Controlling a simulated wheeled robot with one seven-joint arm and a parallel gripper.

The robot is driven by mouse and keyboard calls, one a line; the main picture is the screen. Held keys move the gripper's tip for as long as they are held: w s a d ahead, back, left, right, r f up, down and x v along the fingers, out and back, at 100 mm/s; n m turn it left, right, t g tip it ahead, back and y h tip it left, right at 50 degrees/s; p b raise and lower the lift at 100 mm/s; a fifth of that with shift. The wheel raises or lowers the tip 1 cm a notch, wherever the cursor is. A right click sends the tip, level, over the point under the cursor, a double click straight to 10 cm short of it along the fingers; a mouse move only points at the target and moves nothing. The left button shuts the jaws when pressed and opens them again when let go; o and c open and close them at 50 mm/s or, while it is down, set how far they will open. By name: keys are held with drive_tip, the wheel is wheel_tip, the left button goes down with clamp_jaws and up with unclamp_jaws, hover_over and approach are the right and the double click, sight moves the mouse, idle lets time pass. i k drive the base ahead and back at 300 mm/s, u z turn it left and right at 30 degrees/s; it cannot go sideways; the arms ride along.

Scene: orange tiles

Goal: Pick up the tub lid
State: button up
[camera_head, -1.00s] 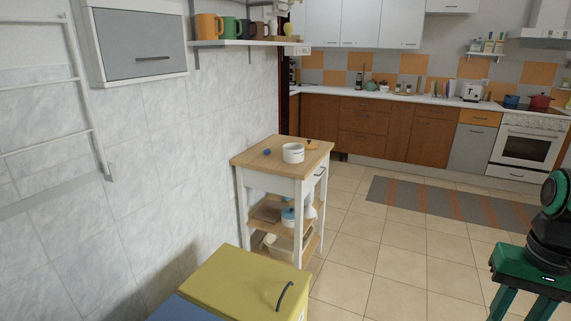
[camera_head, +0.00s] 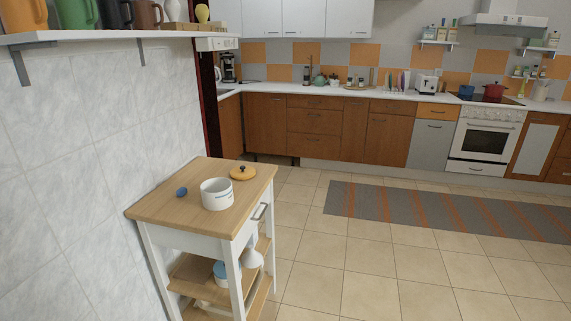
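An orange-yellow lid (camera_head: 243,173) with a dark knob lies on the wooden top of the kitchen trolley (camera_head: 160,207), near its far right corner. It looks like the tub lid. A white tub (camera_head: 217,194) with a dark mark on its side stands open just in front of the lid, to its left. A small blue item (camera_head: 181,192) lies to the left of the tub. My gripper is not in view.
The trolley stands against the tiled wall at left, with items on its lower shelves. A wall shelf (camera_head: 90,36) with mugs hangs above left. Tiled floor (camera_head: 400,275) is open to the right, with a striped rug (camera_head: 440,212). Counters (camera_head: 320,92) line the back.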

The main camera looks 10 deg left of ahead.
sight(241, 172)
drive_tip(key=z, duration=0.05)
drive_tip(key=i, duration=2.3)
drive_tip(key=u, duration=0.9)
drive_tip(key=i, duration=0.9)
drive_tip(key=u, duration=0.4)
